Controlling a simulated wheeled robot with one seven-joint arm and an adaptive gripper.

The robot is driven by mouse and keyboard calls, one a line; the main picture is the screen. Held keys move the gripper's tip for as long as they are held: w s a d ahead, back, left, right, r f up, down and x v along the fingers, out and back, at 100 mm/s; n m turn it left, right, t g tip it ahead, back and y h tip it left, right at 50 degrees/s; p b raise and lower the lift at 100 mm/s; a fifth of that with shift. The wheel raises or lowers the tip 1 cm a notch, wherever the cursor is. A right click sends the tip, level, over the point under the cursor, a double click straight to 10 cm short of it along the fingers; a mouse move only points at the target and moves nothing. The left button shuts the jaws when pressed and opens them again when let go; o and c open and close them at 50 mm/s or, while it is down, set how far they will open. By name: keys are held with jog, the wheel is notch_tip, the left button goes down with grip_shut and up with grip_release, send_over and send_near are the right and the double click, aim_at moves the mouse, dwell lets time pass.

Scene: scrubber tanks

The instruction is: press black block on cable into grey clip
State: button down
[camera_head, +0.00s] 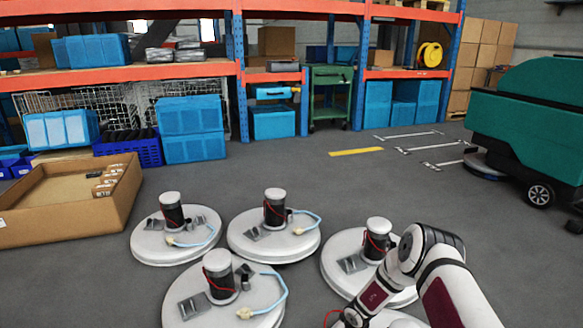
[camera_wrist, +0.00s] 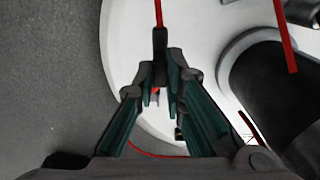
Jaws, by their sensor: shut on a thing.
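In the wrist view my gripper (camera_wrist: 160,75) is shut on a small black block (camera_wrist: 160,44). A thin red cable (camera_wrist: 158,12) runs up from the block. The block is over the edge area of a round white disc (camera_wrist: 205,25), with a large black cylinder (camera_wrist: 275,90) to the right. I cannot make out the grey clip in the wrist view. In the head view my arm reaches down at the lower right, in front of a white disc (camera_head: 335,268) with a black motor; my fingertips and the held block are not visible there.
More white discs with black motors stand on the floor: front (camera_head: 180,312), back left (camera_head: 150,250) and back middle (camera_head: 245,245). A cardboard tray (camera_head: 60,225) is at left, a green scrubber machine (camera_head: 535,110) at right. Shelving stands behind.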

jog(key=s+d+p, duration=0.1)
jog(key=s+p, duration=0.7)
jog(key=s, duration=0.2)
jog(key=shift+d, duration=0.4)
jog(key=shift+s, duration=0.1)
jog(key=shift+f+b, duration=1.6)
jog(key=shift+f, duration=0.6)
jog(key=shift+f+b, duration=0.7)
jog(key=shift+f, duration=0.2)
jog(key=c, duration=1.1)
grip_release()
notch_tip(320, 180, up, 8)
jog(key=p, duration=0.6)
jog(key=shift+r, duration=0.25)
